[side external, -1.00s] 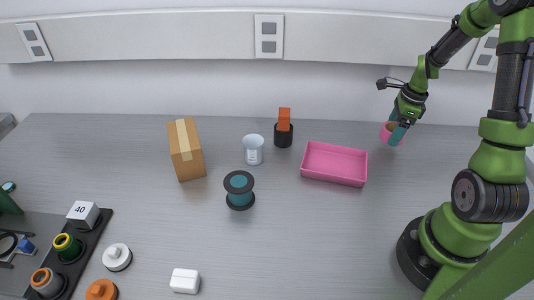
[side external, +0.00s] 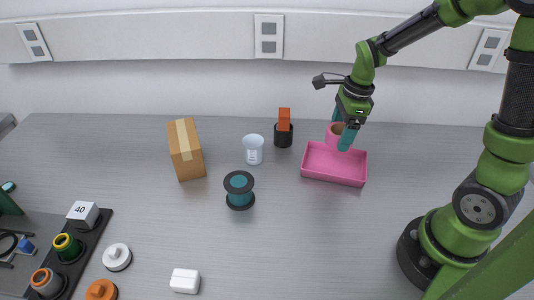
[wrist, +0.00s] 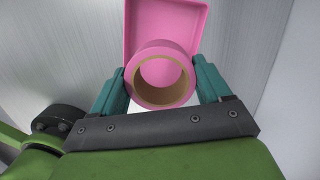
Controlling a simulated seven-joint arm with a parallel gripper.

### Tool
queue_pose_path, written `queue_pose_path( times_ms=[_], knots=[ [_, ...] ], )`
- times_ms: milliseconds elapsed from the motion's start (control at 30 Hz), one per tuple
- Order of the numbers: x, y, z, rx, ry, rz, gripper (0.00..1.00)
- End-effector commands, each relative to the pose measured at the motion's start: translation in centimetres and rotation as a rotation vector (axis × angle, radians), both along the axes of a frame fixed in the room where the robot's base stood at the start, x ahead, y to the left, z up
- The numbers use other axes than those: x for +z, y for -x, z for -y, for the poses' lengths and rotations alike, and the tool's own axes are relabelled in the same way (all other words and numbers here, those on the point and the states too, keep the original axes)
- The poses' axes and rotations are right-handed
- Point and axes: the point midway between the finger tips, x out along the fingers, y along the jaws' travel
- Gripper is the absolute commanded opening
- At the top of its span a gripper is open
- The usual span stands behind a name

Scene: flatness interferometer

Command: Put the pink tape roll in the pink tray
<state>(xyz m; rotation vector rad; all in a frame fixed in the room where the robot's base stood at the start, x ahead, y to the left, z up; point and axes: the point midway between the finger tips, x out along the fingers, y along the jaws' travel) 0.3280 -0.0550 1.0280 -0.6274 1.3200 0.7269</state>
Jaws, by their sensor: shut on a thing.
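The pink tape roll (wrist: 160,76) is between the two teal fingers of my gripper (wrist: 166,88) in the wrist view, with its tan inner core facing the camera. My gripper is shut on it. In the side view my gripper (side external: 342,132) holds the pink tape roll (side external: 332,135) at the back edge of the pink tray, partly hidden behind a finger. I cannot tell how high above the tray it is. The pink tray (side external: 334,178) is a shallow, empty-looking rectangle on the table; it also shows beyond the roll in the wrist view (wrist: 165,20).
A white block (side external: 185,281) lies in front. The table (side external: 320,240) in front of the tray is clear.

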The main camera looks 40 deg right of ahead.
Motion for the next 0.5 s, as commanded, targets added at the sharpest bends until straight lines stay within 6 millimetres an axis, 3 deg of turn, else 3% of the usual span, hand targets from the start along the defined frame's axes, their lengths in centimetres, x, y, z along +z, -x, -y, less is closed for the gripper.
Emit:
queue_pose_path(
  times_ms=[167, 500],
  knots=[
    [-0.9, 0.3, -0.3, -0.087, -0.001, -0.003, 0.47],
    [-5.3, 0.3, -0.3, -0.103, -0.002, -0.004, 0.47]
  ],
)
